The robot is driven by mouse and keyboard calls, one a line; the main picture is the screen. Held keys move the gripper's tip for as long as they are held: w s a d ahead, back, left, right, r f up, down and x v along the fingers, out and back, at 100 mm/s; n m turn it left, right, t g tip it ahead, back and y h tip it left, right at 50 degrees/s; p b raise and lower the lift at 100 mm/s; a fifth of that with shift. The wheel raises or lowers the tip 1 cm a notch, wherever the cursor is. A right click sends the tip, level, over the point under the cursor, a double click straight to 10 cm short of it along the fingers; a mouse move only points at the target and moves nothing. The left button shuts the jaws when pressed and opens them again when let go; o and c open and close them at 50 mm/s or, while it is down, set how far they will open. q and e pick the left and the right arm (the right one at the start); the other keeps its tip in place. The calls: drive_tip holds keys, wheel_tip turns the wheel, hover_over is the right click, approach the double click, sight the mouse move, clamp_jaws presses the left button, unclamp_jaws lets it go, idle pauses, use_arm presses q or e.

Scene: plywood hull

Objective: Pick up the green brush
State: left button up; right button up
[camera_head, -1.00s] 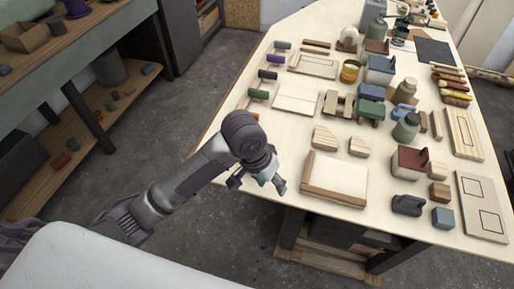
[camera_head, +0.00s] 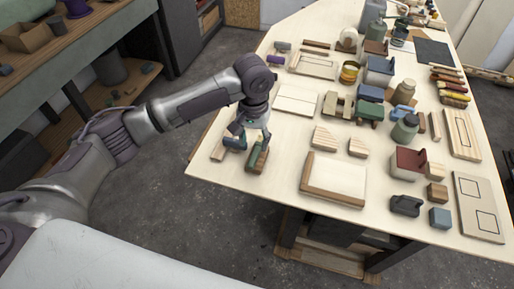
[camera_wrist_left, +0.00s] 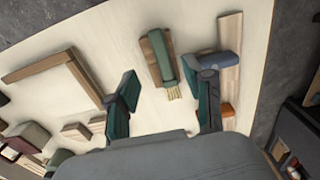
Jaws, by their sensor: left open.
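The green brush (camera_wrist_left: 164,66) lies on the pale table beside a brown wooden piece (camera_wrist_left: 150,58), its yellowish bristles toward my wrist camera. In the head view the green brush (camera_head: 257,158) shows near the table's left front corner, partly covered by my gripper. My left gripper (camera_head: 251,140) is open above it; in the left wrist view its fingers (camera_wrist_left: 167,84) stand apart on either side of the brush. I cannot tell their exact height. My right gripper is not in view.
A blue-grey block (camera_wrist_left: 228,63) and a wooden strip (camera_wrist_left: 230,85) lie close by the right-hand finger in the wrist view. A wooden-edged tray (camera_head: 335,200), wooden wedges (camera_head: 324,137) and a green bottle (camera_head: 405,128) stand to the right. The table edge is close.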

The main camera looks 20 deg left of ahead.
sight(253, 159)
use_arm(q)
drive_tip(key=shift+f, duration=0.75)
wheel_tip(253, 159, down, 4)
drive_tip(key=shift+s+a+f+p, duration=0.1)
drive_tip(key=shift+s+p, duration=0.05)
drive_tip(key=shift+p, duration=0.85)
drive_tip(key=shift+f, duration=0.6)
drive_tip(key=shift+c, duration=0.8)
clamp_jaws()
drive_tip(key=shift+r, duration=0.15)
